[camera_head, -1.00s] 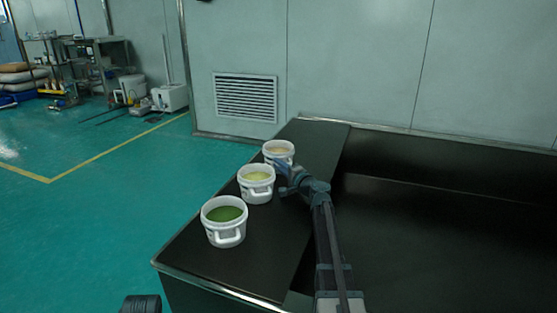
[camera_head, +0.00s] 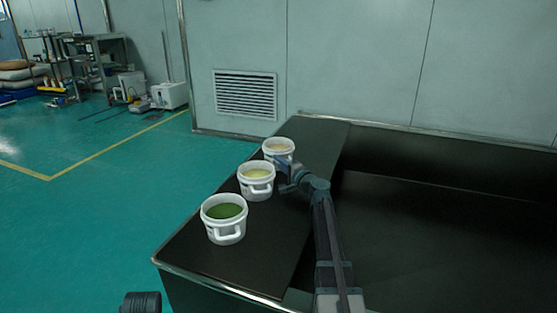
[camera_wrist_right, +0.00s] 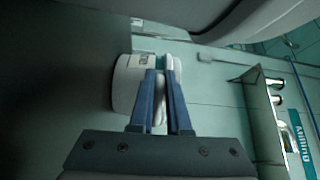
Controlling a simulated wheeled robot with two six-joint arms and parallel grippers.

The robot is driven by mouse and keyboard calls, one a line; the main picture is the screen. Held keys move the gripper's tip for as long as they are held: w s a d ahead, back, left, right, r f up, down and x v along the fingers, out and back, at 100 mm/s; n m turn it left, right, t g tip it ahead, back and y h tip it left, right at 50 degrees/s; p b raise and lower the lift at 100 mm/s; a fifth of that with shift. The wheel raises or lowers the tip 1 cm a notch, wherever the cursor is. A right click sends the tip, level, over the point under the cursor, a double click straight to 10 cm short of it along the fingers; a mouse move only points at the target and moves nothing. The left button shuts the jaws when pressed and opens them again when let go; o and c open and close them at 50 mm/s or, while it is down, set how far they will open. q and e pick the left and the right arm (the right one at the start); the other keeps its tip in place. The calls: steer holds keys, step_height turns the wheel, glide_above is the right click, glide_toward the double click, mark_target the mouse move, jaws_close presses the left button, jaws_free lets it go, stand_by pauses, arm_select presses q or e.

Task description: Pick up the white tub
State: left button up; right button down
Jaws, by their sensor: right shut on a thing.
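Three white tubs stand in a row on the black bench top. The far tub (camera_head: 279,156) has pale contents, the middle tub (camera_head: 257,188) pale yellow contents, and the near tub (camera_head: 225,231) green contents. My right gripper (camera_head: 282,165) is at the front side of the far tub, partly covering it. In the right wrist view its blue fingers (camera_wrist_right: 163,85) are shut on a white handle of a tub (camera_wrist_right: 126,84), which I take to be the far tub. I cannot tell whether it is clear of the bench.
The black bench (camera_head: 235,275) has a sunken dark area (camera_head: 450,230) at right. A wall with a vent (camera_head: 245,95) stands behind. The middle tub is close to the right gripper. Green floor lies open at left, with shelving (camera_head: 95,65) farther back.

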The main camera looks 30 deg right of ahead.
steer(key=shift+r, duration=0.15)
steer(key=shift+r+p, duration=0.55)
steer(key=shift+p, duration=0.1)
step_height(320, 180, up, 3)
steer(key=p, duration=0.3)
steer(key=s+d, duration=0.2)
steer(key=s, duration=1.3)
steer(key=shift+s+r+p, duration=0.3)
steer(key=shift+s, duration=0.1)
